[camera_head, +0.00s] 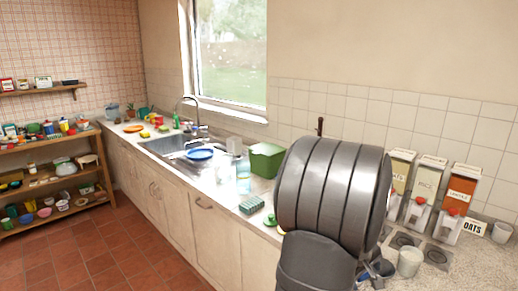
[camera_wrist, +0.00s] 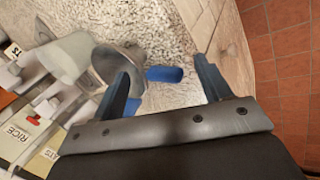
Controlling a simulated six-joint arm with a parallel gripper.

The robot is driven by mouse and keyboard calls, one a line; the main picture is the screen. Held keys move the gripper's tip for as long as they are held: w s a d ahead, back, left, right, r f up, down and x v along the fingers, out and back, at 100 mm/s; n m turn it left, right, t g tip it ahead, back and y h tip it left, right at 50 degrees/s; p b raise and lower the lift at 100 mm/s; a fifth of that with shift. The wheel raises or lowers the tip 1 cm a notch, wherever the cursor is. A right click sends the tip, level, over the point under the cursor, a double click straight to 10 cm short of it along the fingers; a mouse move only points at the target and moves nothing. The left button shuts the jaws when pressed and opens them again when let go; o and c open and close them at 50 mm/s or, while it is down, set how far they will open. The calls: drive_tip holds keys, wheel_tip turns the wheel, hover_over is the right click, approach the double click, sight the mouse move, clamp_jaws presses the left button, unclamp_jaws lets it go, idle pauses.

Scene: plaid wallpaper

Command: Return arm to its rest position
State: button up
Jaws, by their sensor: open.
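My gripper (camera_wrist: 162,68) is open in the wrist view, its two dark blue fingers spread wide and holding nothing. Beyond the fingertips, a small blue piece (camera_wrist: 165,74) lies on the speckled counter. A grey metal cup (camera_wrist: 112,62) is close to the left finger. My dark grey arm fills the lower middle of the head view, over the counter and left of the dispensers. It hides most of my gripper and part of the counter there.
Red floor (camera_head: 80,265) is clear before the cabinets.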

drive_tip(key=shift+r, duration=1.6)
